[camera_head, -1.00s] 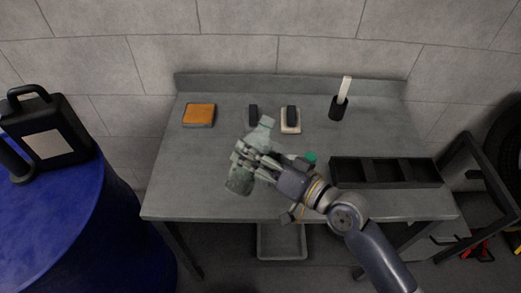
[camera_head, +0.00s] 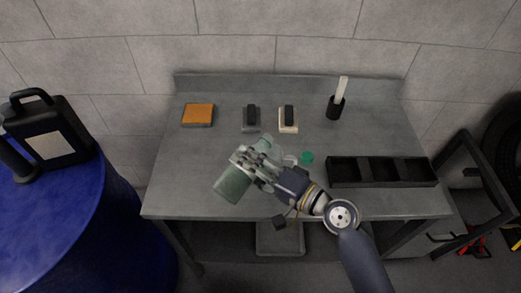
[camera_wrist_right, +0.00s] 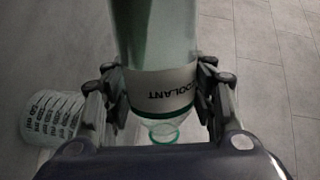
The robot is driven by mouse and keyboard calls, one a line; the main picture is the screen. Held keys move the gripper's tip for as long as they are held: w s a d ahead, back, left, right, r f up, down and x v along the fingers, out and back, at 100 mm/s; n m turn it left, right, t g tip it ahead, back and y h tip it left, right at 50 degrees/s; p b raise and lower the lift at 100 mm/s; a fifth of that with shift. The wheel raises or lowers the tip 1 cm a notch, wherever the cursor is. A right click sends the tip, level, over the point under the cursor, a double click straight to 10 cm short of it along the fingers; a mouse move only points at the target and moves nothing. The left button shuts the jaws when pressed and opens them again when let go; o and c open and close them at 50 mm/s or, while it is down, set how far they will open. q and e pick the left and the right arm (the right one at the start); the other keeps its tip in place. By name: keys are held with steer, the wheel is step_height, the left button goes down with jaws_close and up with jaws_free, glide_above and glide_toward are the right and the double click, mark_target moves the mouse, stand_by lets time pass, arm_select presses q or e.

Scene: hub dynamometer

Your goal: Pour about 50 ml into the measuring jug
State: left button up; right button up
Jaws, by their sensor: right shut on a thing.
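My right gripper (camera_head: 256,168) is shut around the middle of a greenish see-through coolant bottle (camera_head: 233,185). The bottle is held tilted above the table, its neck (camera_head: 264,144) towards the upper right. In the right wrist view the bottle (camera_wrist_right: 160,85) shows its white label upside down, between the fingers of the gripper (camera_wrist_right: 163,100), with the open neck at the lower end. The clear measuring jug (camera_wrist_right: 55,118), with dark graduations, stands at the left there. Its contents cannot be made out. My left gripper is not in view.
A green cap (camera_head: 307,158) lies on the grey table (camera_head: 185,180). A black divided tray (camera_head: 345,181) is at the right. At the back are an orange pad (camera_head: 198,114), two dark blocks on pads and a black holder (camera_head: 335,107). A blue drum (camera_head: 75,225) carries a black canister (camera_head: 45,135).

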steer(key=shift+m+p, duration=0.4)
steer(key=shift+p, duration=0.05)
steer(key=shift+f+m, duration=0.1)
steer(key=shift+m, duration=0.3)
steer(key=shift+d+r+m+y+p, duration=0.1)
steer(key=shift+r+m+y+p, duration=0.35)
steer(key=shift+p, duration=0.7)
steer(key=shift+r+m, duration=0.1)
steer(key=shift+m, duration=0.15)
steer(key=shift+s+a, duration=0.75)
steer(key=shift+a, duration=0.05)
steer(key=shift+s+g, duration=0.1)
steer(key=shift+g, duration=0.2)
steer(key=shift+r+m+p, duration=0.35)
steer(key=shift+m+p, duration=0.05)
steer(key=shift+p, duration=0.35)
stand_by(1.8)
steer(key=shift+f, duration=0.1)
